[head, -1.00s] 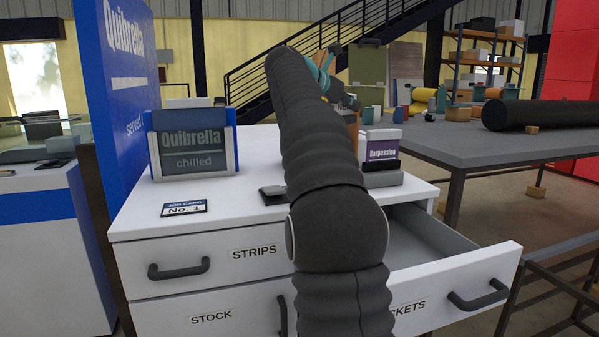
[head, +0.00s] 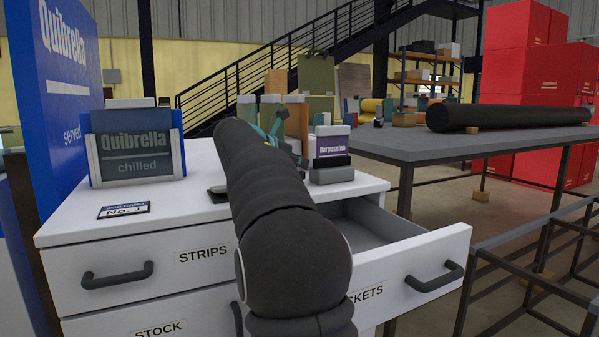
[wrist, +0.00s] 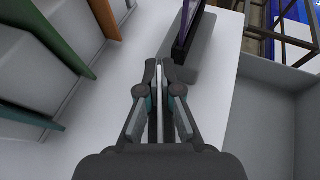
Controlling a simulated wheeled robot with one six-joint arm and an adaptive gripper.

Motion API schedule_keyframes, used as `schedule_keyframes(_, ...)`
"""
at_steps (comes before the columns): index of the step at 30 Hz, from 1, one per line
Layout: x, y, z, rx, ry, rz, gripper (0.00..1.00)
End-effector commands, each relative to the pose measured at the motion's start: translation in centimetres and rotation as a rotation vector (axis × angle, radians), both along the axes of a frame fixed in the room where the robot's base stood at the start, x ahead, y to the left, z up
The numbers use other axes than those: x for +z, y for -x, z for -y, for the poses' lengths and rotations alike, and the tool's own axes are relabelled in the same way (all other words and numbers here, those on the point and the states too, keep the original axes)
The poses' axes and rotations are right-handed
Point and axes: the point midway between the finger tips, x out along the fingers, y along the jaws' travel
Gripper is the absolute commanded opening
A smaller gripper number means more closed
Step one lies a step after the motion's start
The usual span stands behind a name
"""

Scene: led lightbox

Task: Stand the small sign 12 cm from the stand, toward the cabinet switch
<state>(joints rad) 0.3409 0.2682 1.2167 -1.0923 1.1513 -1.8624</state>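In the wrist view my gripper (wrist: 160,68) has its fingers close together on a thin pale plate (wrist: 160,105), seen edge-on; its face does not show, so I cannot tell if it is the small sign. In the head view my arm hides most of the gripper. A grey "Quibrella chilled" sign (head: 137,142) sits in a blue stand (head: 178,150) at the back left of the cabinet top. A small purple "Darpessimo" sign (head: 332,147) stands upright on a grey block right of my gripper; it also shows in the wrist view (wrist: 186,22). A dark low fitting (head: 217,194) is partly hidden by my arm.
A job card (head: 124,210) lies on the cabinet top (head: 75,222). The right drawer (head: 415,270) is pulled open. Upright orange and green panels (wrist: 50,45) stand left of my gripper. A grey table (head: 430,145) lies beyond. The front left of the cabinet top is mostly clear.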

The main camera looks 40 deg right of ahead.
Motion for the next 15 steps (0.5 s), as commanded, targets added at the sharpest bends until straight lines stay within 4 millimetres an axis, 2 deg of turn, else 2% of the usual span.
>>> schedule_keyframes(1, -0.92, 0.05, 0.00, -0.001, 0.000, -0.001, 0.00)
schedule_keyframes(3, -1.25, 0.05, 0.00, -0.001, 0.001, 0.000, 0.00)
schedule_keyframes(13, -1.42, 0.03, 0.01, -0.001, 0.000, 0.000, 0.00)
schedule_keyframes(14, -1.45, 0.03, 0.01, -0.001, 0.000, 0.000, 0.05)
schedule_keyframes(15, -1.41, 0.02, 0.01, -0.001, 0.000, 0.000, 0.15)
